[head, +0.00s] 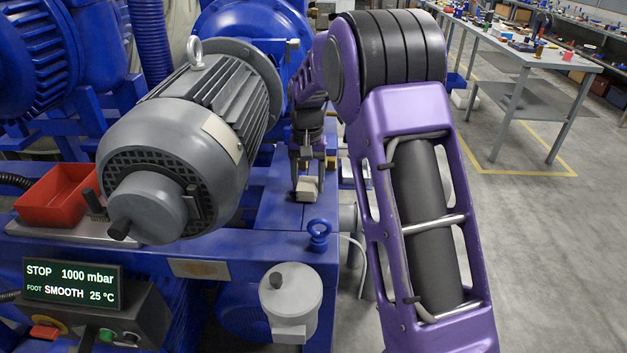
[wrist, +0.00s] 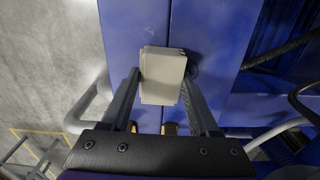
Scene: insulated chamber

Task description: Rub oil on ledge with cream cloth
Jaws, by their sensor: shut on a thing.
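The cream cloth (wrist: 162,75) is a folded, block-like pad between the two fingers of my gripper (wrist: 163,88) in the wrist view. My gripper is shut on it. In the head view the cloth (head: 307,188) shows small below my gripper (head: 307,178), at the blue ledge (head: 283,208) beside the grey motor. The blue ledge (wrist: 215,60) lies under the cloth in the wrist view. I cannot tell whether the cloth touches it. No oil can be made out on the ledge.
The large grey motor (head: 195,135) stands close left of my arm. A blue eyebolt (head: 319,235) sticks up at the ledge's near end. A red tray (head: 60,195) and a display panel (head: 72,285) are at left. A workbench (head: 530,45) stands far right beyond open floor.

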